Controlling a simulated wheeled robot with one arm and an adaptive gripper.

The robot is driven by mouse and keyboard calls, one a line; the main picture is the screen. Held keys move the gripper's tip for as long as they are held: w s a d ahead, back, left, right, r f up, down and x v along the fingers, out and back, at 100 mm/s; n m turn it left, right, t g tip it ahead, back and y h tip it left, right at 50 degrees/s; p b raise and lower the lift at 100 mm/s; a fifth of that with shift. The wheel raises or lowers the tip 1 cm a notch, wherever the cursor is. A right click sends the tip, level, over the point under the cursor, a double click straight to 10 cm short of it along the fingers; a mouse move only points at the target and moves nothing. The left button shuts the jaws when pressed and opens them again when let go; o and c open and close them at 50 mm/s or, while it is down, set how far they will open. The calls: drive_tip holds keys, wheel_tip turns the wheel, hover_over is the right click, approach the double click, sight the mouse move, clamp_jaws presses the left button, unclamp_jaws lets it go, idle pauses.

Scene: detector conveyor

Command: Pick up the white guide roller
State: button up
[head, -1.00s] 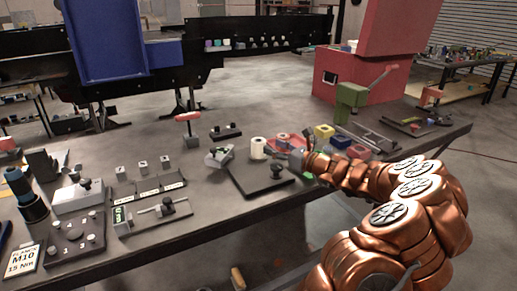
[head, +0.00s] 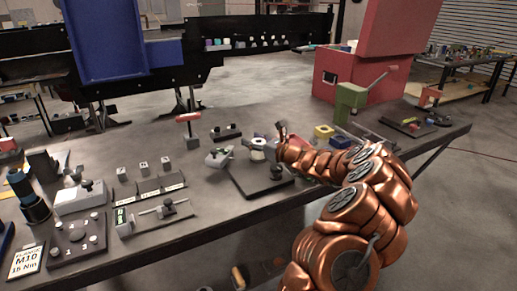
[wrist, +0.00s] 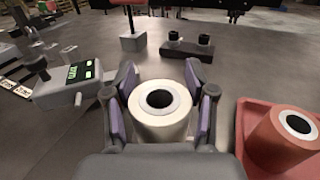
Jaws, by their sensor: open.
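The white guide roller (wrist: 148,126) stands upright in the wrist view, a short cylinder with a dark hole in its top. My open gripper (wrist: 160,104) has one purple-padded finger on each side of it. The fingers look very near its sides; I cannot tell whether they touch. In the head view the roller (head: 257,154) shows at the back edge of a dark plate, partly covered by my gripper (head: 264,143).
A red tray (wrist: 243,128) with a red roller (wrist: 276,142) lies close on the right. A grey device with a green display (wrist: 76,82) is at left. Behind stand a grey block with a red handle (wrist: 132,41) and a dark two-knob block (wrist: 187,50).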

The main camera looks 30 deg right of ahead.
drive_tip(key=shift+w, duration=0.25)
drive_tip(key=shift+c, duration=0.2)
drive_tip(key=shift+a, duration=0.1)
drive_tip(key=c, duration=0.8)
clamp_jaws()
